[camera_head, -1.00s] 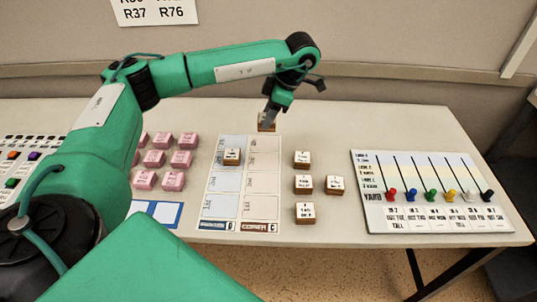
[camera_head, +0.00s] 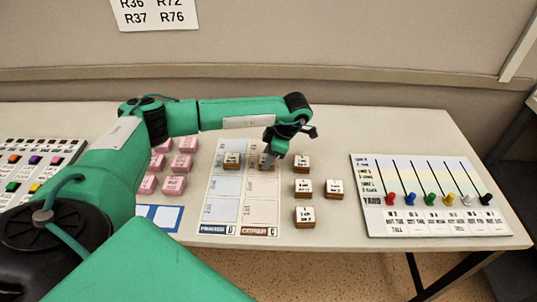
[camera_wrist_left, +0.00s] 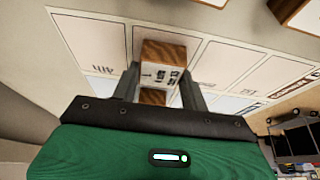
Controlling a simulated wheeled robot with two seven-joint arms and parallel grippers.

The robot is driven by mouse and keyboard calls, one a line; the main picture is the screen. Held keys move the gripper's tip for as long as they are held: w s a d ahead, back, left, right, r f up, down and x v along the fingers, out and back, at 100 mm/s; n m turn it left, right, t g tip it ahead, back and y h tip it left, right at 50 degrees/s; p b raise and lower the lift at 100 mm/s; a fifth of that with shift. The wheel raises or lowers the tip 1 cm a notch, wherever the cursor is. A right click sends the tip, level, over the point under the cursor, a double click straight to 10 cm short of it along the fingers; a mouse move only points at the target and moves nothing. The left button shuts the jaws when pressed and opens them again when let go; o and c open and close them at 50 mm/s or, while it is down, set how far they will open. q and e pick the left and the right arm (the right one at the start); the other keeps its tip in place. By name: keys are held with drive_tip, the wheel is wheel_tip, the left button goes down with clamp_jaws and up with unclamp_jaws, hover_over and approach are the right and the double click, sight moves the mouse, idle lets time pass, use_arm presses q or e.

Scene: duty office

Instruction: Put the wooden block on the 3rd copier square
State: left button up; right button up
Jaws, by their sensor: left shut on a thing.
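My left gripper (camera_head: 271,155) is shut on a wooden block (camera_head: 264,162) with a white printed top. Gripper and block are over the upper part of the copier column, the right column of a white card (camera_head: 262,212). In the left wrist view the block (camera_wrist_left: 164,52) sits between the two fingers, with card squares on both sides; the square under it is hidden. I cannot tell whether the block touches the card. Another wooden block (camera_head: 232,160) sits in the left column, beside the held one. My right gripper is not in view.
Several loose wooden blocks (camera_head: 303,187) stand right of the card, one (camera_head: 302,163) close to the gripper. Pink blocks (camera_head: 173,185) are on the left. A board with coloured pegs (camera_head: 430,180) lies at the right. The table behind the card is clear.

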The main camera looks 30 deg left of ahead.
use_arm(q)
drive_tip(key=o, duration=1)
drive_tip(key=shift+r, duration=0.15)
drive_tip(key=shift+w+d+r, duration=0.1)
drive_tip(key=shift+d+r, duration=0.05)
drive_tip(key=shift+r, duration=0.1)
drive_tip(key=v, duration=0.3)
drive_tip(key=shift+r+b, duration=0.1)
drive_tip(key=shift+b, duration=0.3)
drive_tip(key=shift+b+v, duration=0.3)
drive_tip(key=shift+v, duration=3.8)
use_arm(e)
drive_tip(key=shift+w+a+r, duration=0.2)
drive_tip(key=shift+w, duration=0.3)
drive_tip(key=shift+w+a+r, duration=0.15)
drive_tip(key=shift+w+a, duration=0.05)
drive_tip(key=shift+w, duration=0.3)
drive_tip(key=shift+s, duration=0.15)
